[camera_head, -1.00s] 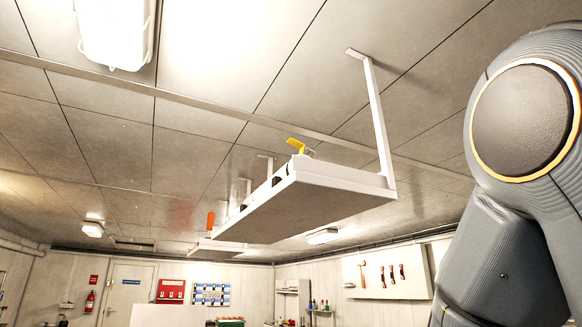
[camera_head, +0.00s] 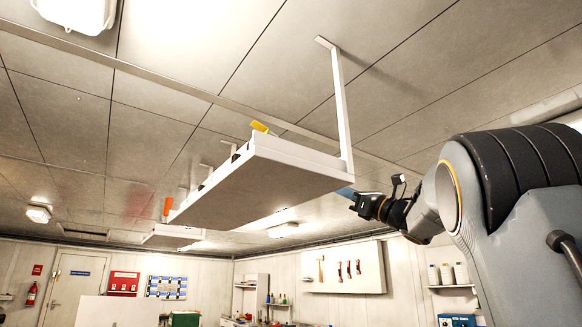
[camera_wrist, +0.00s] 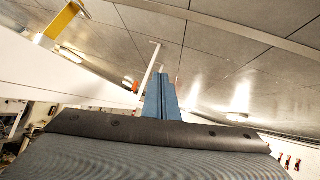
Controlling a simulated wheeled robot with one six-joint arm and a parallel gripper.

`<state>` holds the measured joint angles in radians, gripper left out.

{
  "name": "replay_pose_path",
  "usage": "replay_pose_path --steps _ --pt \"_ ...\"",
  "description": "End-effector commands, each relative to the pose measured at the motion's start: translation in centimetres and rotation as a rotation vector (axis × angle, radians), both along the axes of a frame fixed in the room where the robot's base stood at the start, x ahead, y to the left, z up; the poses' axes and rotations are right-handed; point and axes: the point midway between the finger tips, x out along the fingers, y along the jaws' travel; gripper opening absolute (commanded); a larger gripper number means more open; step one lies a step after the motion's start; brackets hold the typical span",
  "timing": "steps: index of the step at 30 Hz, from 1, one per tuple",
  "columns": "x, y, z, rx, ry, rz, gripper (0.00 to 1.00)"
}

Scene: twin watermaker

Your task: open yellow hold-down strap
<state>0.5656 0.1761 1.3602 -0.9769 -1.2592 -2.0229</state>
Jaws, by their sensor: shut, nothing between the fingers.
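The yellow hold-down strap (camera_head: 260,127) shows at the near top edge of a white overhead shelf (camera_head: 240,190). In the wrist view the yellow strap (camera_wrist: 62,20) is a bent flat piece at the upper left, apart from my fingers. My gripper (camera_head: 345,191) is at the right end of the shelf, to the right of and below the strap. Its blue fingers (camera_wrist: 160,98) are together with nothing between them. The strap's lower part is hidden by the shelf edge in the head view.
A white hanger post (camera_head: 342,110) joins the shelf to the ceiling, close to my gripper. An orange handle (camera_head: 168,206) stands at the shelf's far left end. A tool board (camera_head: 342,270) and door (camera_head: 75,285) are far back.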

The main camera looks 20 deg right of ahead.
Motion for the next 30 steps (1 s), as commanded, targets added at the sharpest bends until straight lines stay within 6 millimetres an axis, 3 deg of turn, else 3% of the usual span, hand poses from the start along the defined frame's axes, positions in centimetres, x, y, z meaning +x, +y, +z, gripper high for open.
replay_pose_path --steps 2,6,10,17,30 --pt "-3.2 0.9 2.0 -0.249 -0.168 -0.02 0.0" --pt "-7.6 2.5 3.0 -0.564 -0.387 -0.03 0.0" --pt "-9.5 3.2 3.0 -0.701 -0.486 -0.027 0.0" --pt "-9.1 5.3 3.9 -0.731 -0.512 -0.023 0.0" --pt "-5.5 12.0 6.6 -0.727 -0.509 -0.022 0.0"
